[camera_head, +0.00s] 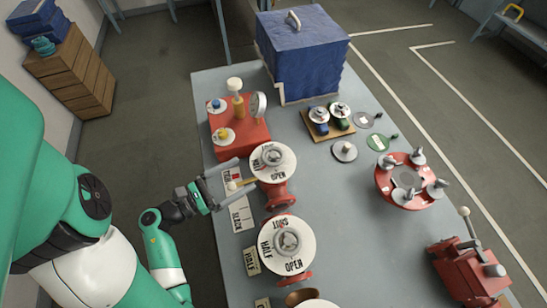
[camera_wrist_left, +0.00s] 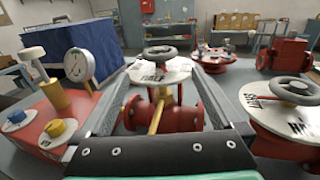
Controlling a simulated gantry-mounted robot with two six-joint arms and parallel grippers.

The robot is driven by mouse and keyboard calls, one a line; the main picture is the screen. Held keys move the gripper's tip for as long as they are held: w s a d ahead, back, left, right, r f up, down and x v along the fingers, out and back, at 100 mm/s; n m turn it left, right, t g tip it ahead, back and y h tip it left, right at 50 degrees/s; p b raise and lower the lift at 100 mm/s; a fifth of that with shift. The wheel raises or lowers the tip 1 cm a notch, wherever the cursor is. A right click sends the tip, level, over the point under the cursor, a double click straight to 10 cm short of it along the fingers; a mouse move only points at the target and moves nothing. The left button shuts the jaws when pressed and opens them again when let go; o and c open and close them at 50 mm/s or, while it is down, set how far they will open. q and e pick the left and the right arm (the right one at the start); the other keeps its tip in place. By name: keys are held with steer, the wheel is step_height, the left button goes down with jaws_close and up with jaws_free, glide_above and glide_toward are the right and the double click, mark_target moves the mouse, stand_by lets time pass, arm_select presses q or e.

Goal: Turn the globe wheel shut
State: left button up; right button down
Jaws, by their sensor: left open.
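A red valve with a grey handwheel (camera_head: 274,157) on a white dial marked HALF and OPEN stands near the table's left side. It also shows in the left wrist view, its wheel (camera_wrist_left: 160,54) above a red flanged body (camera_wrist_left: 165,110). My left gripper (camera_head: 247,173) is open, at the valve's left side; in the wrist view its fingers reach forward on either side of the valve, nothing held. A yellow rod (camera_wrist_left: 156,118) shows between the fingers. A second similar wheel (camera_head: 287,242), with SHUT, HALF and OPEN, stands nearer; I cannot tell which is the globe wheel. My right gripper is out of view.
A red box with a gauge (camera_head: 238,134) stands behind the gripper. Label cards (camera_head: 240,213) line the left edge. A blue case (camera_head: 302,45) is at the back. A red round flange (camera_head: 409,181) and red pump (camera_head: 468,272) stand right.

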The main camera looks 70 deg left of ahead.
mark_target(274, 154)
arm_select(q)
steer(key=shift+w+r, duration=0.1)
steer(key=p+x, duration=0.2)
steer(key=x, duration=0.9)
steer(key=shift+w+a, duration=0.15)
steer(key=shift+w, duration=0.1)
steer(key=c, duration=1.2)
